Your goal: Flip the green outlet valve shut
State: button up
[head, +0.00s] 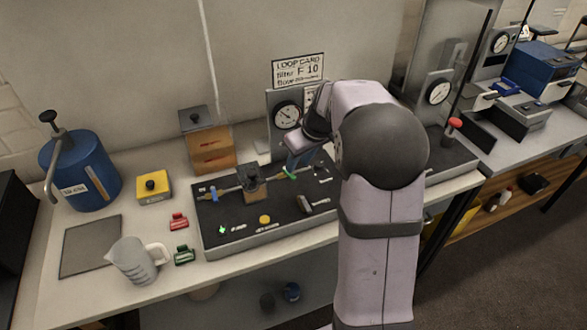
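The green outlet valve handle (289,174) sits on the pipe run above the black loop board (213,236), right of the brown filter block (250,182). It looks roughly in line with the pipe, but its exact angle is too small to tell. My gripper (293,164) points down just above and behind the green handle. Its fingertips are close to the handle; I cannot tell if they touch it. The gap between the fingers is not clear. My arm covers the right part of the board.
A blue valve handle (213,193) is on the pipe's left end. A gauge panel (275,101) stands behind my gripper. A red clip (178,221), a green clip (184,255) and a measuring jug (134,262) are on the bench left of the board.

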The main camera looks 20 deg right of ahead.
aim_at(291, 175)
jog(key=shift+w+p+x, duration=0.15)
jog(key=shift+p+x, duration=0.45)
jog(key=shift+x, duration=1.25)
jog(key=shift+w+p+x, duration=0.15)
jog(key=shift+p+x, duration=0.45)
jog(key=shift+x, duration=1.2)
jog(key=shift+d+r, duration=0.15)
grip_shut()
